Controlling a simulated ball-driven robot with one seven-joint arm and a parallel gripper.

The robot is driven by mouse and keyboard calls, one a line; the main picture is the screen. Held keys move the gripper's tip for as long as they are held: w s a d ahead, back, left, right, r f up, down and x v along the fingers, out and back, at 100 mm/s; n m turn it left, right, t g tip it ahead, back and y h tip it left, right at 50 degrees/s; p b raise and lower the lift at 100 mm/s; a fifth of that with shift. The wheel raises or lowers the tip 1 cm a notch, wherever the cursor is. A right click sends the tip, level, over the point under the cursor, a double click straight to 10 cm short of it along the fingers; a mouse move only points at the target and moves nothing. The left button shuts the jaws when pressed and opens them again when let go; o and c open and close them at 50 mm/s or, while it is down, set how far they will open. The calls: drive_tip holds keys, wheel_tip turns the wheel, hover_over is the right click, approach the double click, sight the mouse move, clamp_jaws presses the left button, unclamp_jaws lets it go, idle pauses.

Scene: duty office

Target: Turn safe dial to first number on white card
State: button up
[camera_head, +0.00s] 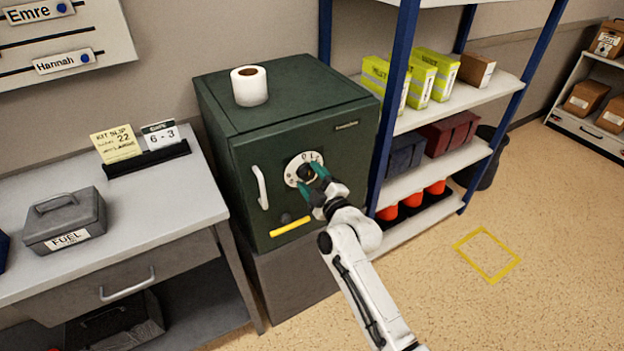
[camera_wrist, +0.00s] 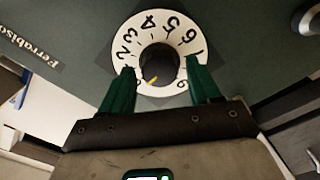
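The white card (camera_head: 160,135) stands in a dark holder on the desk and reads "6 - 3". The safe dial (camera_head: 303,169) is a white numbered ring with a dark knob on the green safe's door. In the wrist view the dial (camera_wrist: 122,42) appears upside down; 2 to 6 are readable along its far side. A yellow mark on the dark knob (camera_wrist: 158,62) points down and slightly left, toward the near side. My gripper (camera_wrist: 161,72) has its green fingers either side of the knob, with gaps visible; contact is not apparent. In the head view my gripper (camera_head: 312,179) partly covers the dial.
The safe (camera_head: 225,110) has a pale handle (camera_head: 261,187) left of the dial and a yellow bar (camera_head: 290,226) below. A paper roll (camera_head: 249,86) stands on top. A yellow slip (camera_head: 116,144) stands beside the card. A shelf rack (camera_head: 440,115) stands close at right.

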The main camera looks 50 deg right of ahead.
drive_tip(key=c, duration=0.9)
drive_tip(key=shift+o, duration=0.2)
